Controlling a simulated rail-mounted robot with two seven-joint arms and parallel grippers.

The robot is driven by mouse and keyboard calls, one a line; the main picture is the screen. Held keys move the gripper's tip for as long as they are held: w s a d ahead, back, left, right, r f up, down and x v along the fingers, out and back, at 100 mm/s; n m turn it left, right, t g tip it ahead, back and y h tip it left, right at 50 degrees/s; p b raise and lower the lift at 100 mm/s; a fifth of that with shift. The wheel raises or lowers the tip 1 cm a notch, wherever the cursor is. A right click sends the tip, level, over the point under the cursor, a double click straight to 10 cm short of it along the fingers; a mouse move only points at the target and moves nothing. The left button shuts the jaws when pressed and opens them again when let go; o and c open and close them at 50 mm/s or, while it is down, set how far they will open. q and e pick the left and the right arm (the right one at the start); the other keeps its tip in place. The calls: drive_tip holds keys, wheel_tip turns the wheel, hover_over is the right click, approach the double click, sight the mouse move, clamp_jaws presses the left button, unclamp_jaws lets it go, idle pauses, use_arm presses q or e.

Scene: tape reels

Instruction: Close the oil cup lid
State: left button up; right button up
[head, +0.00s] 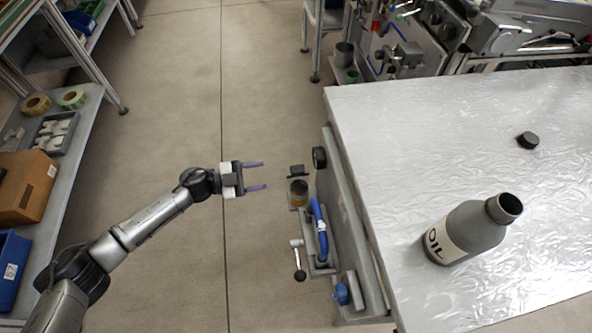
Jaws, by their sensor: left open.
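The oil cup (299,194) is a small cup with an amber-brown inside, fixed on the side of the machine. Its dark lid (295,170) stands raised at the cup's far edge, apart from the cup's mouth. My left gripper (265,176) is open and empty, with two purple fingers pointing right. It is a short way left of the cup and lid and touches neither. My right gripper is not in view.
A blue hose (318,229), a lever with a dark knob (299,274) and a blue knob (341,293) sit below the cup. A grey oil bottle (468,232) and a black cap (527,140) are on the metal tabletop (400,130). Open floor lies left of the machine.

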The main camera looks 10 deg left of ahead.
sight(297, 169)
use_arm(q)
drive_tip(key=b+x, duration=0.3)
drive_tip(key=x, duration=0.6)
drive_tip(key=shift+w+d+f, duration=0.1)
drive_tip(key=shift+d+f, duration=0.05)
drive_tip(key=shift+d, duration=0.15)
drive_tip(key=shift+w+d+b, duration=0.2)
drive_tip(key=shift+d+b, duration=0.2)
drive_tip(key=shift+d, duration=0.2)
drive_tip(key=shift+c, duration=0.4)
drive_tip(key=c, duration=0.7)
